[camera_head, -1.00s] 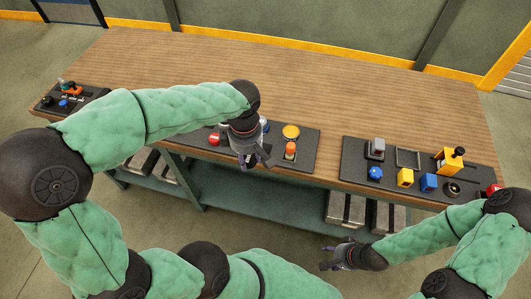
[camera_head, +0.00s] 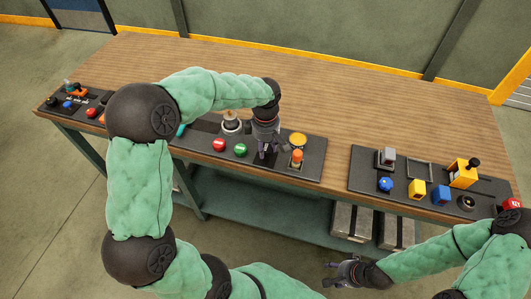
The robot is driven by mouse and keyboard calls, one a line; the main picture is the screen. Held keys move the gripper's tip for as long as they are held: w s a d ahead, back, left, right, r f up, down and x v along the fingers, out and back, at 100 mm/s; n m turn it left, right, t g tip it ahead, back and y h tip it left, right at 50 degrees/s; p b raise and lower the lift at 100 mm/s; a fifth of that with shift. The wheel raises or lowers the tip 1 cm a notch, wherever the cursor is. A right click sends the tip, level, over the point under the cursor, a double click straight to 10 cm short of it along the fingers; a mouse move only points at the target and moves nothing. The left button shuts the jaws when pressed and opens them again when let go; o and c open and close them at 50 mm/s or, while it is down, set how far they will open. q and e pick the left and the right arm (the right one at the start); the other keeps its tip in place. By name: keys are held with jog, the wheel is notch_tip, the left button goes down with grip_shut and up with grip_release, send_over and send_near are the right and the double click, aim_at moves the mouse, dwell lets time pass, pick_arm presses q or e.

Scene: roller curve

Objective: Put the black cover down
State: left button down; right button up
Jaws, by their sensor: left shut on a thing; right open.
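My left gripper (camera_head: 267,151) is over the middle panel (camera_head: 312,168), between the green button (camera_head: 240,150) and the orange button (camera_head: 297,157). It points down and is shut on a small dark thing, which I take for the black cover. The fingers and the dark panel behind hide most of it, and I cannot tell whether it touches the panel. My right gripper (camera_head: 340,273) is open and empty, low in the picture in front of the bench.
A right panel (camera_head: 400,174) carries several buttons and a yellow box (camera_head: 463,173). The wooden bench (camera_head: 350,100) behind is clear.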

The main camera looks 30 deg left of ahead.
aim_at(266, 147)
pick_arm(q)
jog(key=shift+f+b, duration=0.35)
jog(key=shift+f, duration=1.25)
jog(key=shift+f, duration=0.15)
jog(key=c, duration=0.8)
grip_release()
jog(key=shift+o, duration=0.2)
jog(key=shift+r, duration=0.35)
notch_tip(266, 147, up, 12)
jog(key=p, duration=0.3)
jog(key=shift+f, duration=0.15)
